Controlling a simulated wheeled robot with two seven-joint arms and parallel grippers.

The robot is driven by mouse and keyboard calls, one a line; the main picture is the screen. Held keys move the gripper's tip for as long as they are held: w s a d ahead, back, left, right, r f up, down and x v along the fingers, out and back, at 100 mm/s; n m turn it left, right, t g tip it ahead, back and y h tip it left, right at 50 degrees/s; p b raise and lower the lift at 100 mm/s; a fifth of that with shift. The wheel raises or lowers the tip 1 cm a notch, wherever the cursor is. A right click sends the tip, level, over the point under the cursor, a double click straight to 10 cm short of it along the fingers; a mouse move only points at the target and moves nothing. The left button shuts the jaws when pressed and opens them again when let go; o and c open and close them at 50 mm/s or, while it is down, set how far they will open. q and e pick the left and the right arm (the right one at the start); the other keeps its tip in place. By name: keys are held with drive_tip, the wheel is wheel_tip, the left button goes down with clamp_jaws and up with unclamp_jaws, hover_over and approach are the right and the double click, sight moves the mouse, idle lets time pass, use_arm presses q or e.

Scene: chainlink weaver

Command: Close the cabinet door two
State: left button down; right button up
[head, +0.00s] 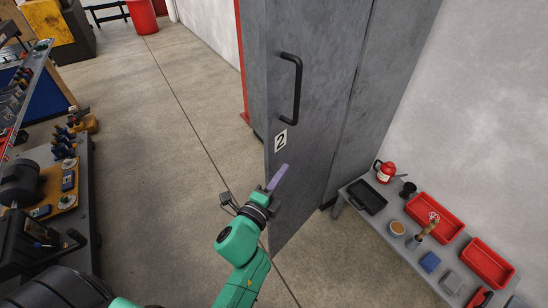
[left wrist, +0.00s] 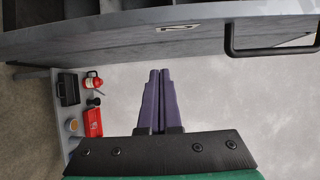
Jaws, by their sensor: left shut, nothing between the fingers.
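The grey cabinet door two (head: 325,80) carries a white label with a "2" (head: 280,141) and a black bar handle (head: 292,90). It seems to stand out from the cabinet body (head: 405,50), but how far open it is I cannot tell. My left gripper (head: 284,170) has purple fingers, shut and empty, in front of the door below the label. Whether the fingertips touch the door is unclear. In the left wrist view the shut fingers (left wrist: 158,75) point toward the door panel (left wrist: 120,38), with the handle (left wrist: 270,50) at right. My right gripper is not in view.
A low grey bench (head: 407,246) with red trays (head: 435,217), a black tray (head: 367,197) and a red canister (head: 385,172) stands right of the cabinet. A workbench with tools (head: 82,215) is at left. The floor (head: 150,120) between is clear.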

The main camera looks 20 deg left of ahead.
sight(273, 161)
use_arm(q)
drive_tip(key=w+a+p, duration=0.1)
drive_tip(key=w+a, duration=0.2)
drive_tip(key=shift+w+a+p, duration=0.25)
drive_tip(key=shift+w+p, duration=0.05)
drive_tip(key=shift+p, duration=0.05)
drive_tip(key=shift+d, duration=0.1)
